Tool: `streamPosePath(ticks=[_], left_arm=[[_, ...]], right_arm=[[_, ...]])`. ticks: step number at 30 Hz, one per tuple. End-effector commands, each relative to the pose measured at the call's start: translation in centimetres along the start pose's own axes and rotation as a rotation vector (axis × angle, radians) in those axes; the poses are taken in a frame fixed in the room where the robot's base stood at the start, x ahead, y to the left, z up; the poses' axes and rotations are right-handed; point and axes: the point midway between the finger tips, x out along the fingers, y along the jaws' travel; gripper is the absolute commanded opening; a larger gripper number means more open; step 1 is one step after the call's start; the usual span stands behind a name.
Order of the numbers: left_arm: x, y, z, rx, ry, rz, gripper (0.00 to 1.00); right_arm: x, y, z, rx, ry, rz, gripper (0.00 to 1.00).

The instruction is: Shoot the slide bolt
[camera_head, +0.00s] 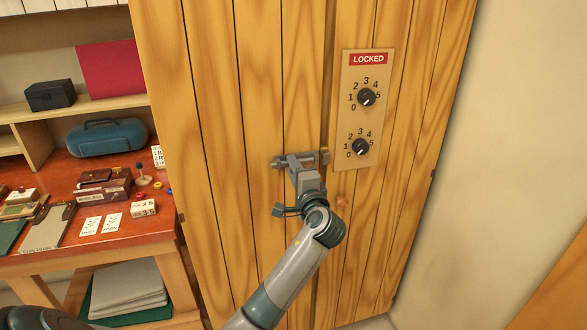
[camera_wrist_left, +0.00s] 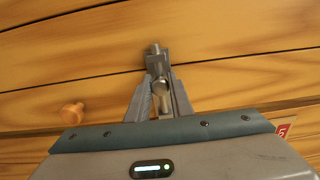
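The metal slide bolt (camera_head: 281,161) is mounted sideways on the tall wooden cabinet door (camera_head: 215,130), beside the seam between the two doors. In the left wrist view its rod (camera_wrist_left: 155,48) sticks out beyond its bracket, and its round knob (camera_wrist_left: 160,88) faces me. My left gripper (camera_head: 305,165) is at the bolt in the head view and covers part of it. In the left wrist view my left gripper's fingers (camera_wrist_left: 161,92) stand close on both sides of the knob and appear shut on it. My right gripper is not in view.
A panel with a red LOCKED sign (camera_head: 368,59) and two dials (camera_head: 366,97) is to the right of the bolt. A wooden door knob (camera_head: 342,203) is just below right. A red-topped desk (camera_head: 110,225) with a blue case (camera_head: 107,138) and small items stands left.

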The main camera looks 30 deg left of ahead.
Motion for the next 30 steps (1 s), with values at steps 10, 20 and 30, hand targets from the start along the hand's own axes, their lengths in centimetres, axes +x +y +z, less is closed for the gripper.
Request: streamPosePath(ticks=[10, 20, 30], left_arm=[[0.1, 0.4, -2.2, -0.002, -0.001, 0.005, 0.00], [0.0, 0.1, -5.0, 0.001, 0.001, 0.002, 0.00], [0.0, 0.0, -5.0, 0.000, 0.002, 0.001, 0.38]], right_arm=[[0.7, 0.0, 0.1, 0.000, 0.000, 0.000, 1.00], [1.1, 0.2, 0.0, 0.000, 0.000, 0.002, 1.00], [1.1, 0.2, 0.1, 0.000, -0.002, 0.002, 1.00]])
